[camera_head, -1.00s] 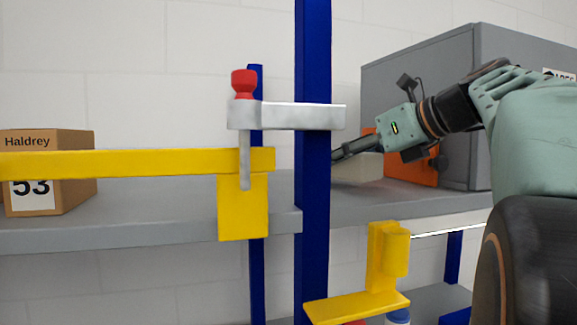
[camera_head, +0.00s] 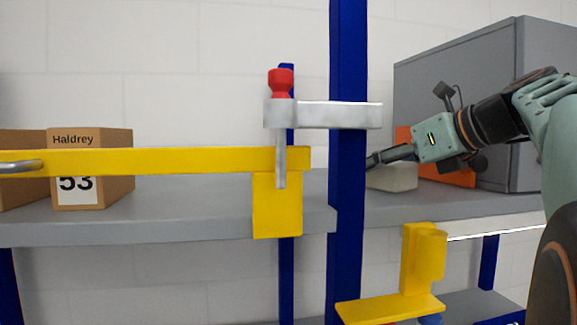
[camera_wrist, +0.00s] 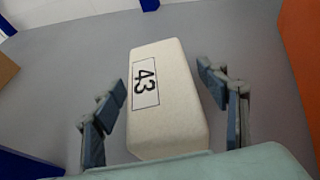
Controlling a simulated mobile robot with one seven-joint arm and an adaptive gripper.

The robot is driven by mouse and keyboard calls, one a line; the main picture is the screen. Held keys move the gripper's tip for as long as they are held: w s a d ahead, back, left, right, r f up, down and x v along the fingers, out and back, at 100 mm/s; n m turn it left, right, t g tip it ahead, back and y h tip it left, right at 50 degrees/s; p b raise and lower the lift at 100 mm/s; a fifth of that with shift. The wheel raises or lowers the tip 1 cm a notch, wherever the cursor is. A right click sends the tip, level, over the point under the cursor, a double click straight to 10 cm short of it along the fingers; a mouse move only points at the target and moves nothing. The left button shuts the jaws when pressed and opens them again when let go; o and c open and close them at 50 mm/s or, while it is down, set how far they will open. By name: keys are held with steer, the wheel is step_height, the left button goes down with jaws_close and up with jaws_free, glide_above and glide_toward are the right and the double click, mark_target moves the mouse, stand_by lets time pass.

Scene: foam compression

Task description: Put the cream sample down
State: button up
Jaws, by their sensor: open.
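The cream sample (camera_wrist: 168,100) is a pale block with rounded edges and a white label reading 43. It rests on the grey shelf (camera_wrist: 235,35) in the wrist view. In the head view the cream sample (camera_head: 395,177) shows right of the blue post, partly hidden by my gripper. My gripper (camera_wrist: 165,85) is open, with one finger on each side of the block and a visible gap at both sides. In the head view my gripper (camera_head: 378,159) reaches in from the right, and the post hides part of its tip.
A blue post (camera_head: 347,160) stands just left of my gripper. An orange panel (camera_head: 445,178) and a grey cabinet (camera_head: 455,90) stand right of and behind the sample. A yellow bar (camera_head: 160,161) with a red-topped clamp (camera_head: 281,85) crosses the left. Cardboard boxes (camera_head: 100,165) sit far left.

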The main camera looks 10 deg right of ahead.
steer(key=v, duration=1.2)
steer(key=shift+r, duration=0.1)
steer(key=shift+b, duration=0.4)
